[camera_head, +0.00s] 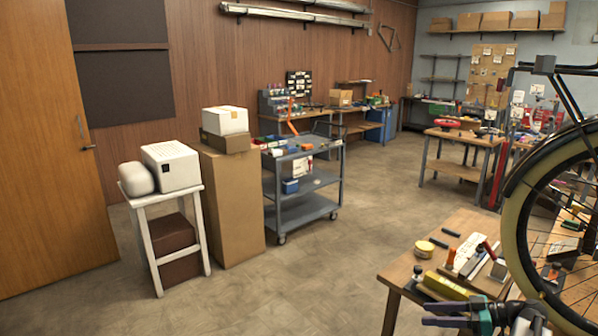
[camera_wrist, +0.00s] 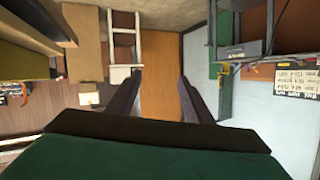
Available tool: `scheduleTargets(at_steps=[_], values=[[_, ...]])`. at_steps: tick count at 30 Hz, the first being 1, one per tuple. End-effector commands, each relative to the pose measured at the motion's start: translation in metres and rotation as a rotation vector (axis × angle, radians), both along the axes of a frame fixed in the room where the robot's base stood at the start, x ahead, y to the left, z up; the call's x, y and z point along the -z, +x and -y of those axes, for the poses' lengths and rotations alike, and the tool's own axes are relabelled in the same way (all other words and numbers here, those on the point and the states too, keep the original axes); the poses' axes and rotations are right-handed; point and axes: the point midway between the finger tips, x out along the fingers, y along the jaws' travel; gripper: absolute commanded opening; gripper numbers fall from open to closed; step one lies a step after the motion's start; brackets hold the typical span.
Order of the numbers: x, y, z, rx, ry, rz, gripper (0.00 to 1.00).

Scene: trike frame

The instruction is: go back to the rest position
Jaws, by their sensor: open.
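My gripper (camera_head: 427,314) is at the bottom right of the head view, in front of the near workbench's left part, pointing left. Its two dark fingers stand apart. The wrist view shows my gripper (camera_wrist: 160,76) with a clear gap between the fingers and nothing held. Beyond them, that view shows the room tilted over, with a wooden door-like panel behind the gap.
The near workbench (camera_head: 400,277) carries a yellow tape roll (camera_head: 424,249), a yellow box (camera_head: 444,286) and several tools. A bicycle wheel (camera_head: 512,215) stands close on the right. A grey cart (camera_head: 302,185) and white stool (camera_head: 151,207) stand left. Floor between is clear.

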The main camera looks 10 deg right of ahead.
Motion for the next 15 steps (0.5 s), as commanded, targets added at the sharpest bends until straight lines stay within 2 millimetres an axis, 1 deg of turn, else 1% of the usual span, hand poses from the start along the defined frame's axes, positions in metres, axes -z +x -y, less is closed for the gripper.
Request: scheduleTargets(at_steps=[1, 7, 11, 15], values=[[0.014, 0.005, -0.020, -0.030, 0.007, -0.018, 0.47], [0.064, 0.015, -0.090, -0.130, 0.017, -0.099, 0.47], [0.098, 0.015, -0.135, -0.189, 0.017, -0.169, 0.47], [0.135, 0.009, -0.183, -0.247, 0.011, -0.259, 0.47]])
